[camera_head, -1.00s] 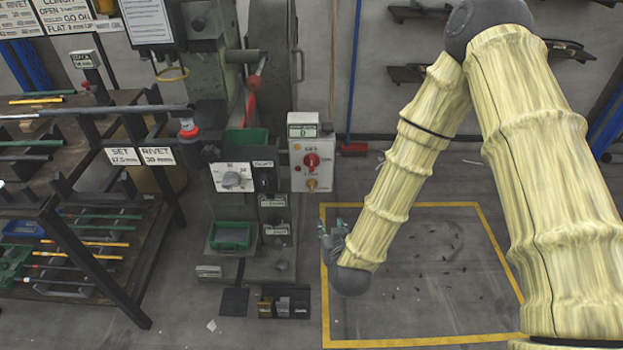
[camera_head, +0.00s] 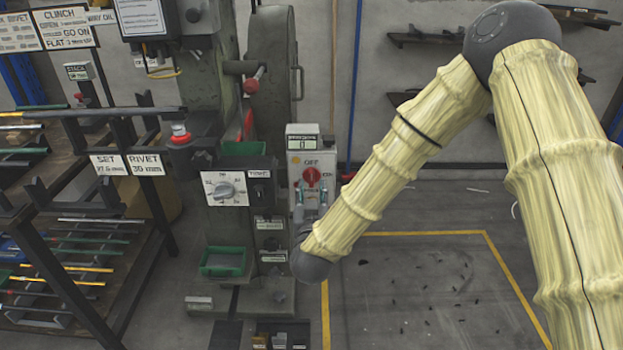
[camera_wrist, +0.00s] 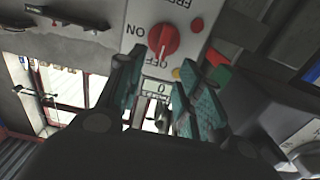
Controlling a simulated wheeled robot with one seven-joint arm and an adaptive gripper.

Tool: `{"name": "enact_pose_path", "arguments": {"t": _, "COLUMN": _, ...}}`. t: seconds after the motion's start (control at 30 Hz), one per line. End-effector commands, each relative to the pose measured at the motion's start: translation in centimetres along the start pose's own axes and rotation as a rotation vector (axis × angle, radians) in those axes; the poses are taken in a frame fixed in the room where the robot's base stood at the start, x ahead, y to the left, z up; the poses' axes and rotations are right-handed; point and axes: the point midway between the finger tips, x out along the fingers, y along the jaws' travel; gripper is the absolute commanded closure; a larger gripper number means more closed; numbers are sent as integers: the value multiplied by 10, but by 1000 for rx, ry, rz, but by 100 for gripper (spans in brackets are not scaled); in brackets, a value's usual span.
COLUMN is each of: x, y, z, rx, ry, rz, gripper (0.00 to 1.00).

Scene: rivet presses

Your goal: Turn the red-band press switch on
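The press switch box (camera_head: 309,163) is a pale panel with a red rotary knob (camera_head: 312,177) and an OFF label above it. In the wrist view the red knob (camera_wrist: 163,40) lies between the ON and OFF labels, and its white mark seems to point towards OFF. My gripper (camera_head: 311,197) is in front of the box, just below the knob in the head view. In the wrist view my gripper (camera_wrist: 163,90) has its two teal fingers spread apart with nothing held. The fingers frame the small counter reading 0. I see no contact with the knob.
The green press column (camera_head: 275,70) stands behind, with a red strip and red-tipped lever. A rack of rods (camera_head: 75,245) stands further left. The yellow-marked floor area (camera_head: 420,280) to the right is clear apart from small specks.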

Motion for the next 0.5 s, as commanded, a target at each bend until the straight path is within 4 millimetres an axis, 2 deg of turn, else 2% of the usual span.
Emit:
{"name": "enact_pose_path", "arguments": {"t": 0.23, "x": 41, "y": 0, "z": 1, "rx": 1, "ry": 0, "rz": 1, "gripper": 64}}
{"name": "enact_pose_path", "arguments": {"t": 0.5, "x": 68, "y": 0, "z": 1, "rx": 1, "ry": -1, "rz": 0, "gripper": 64}}
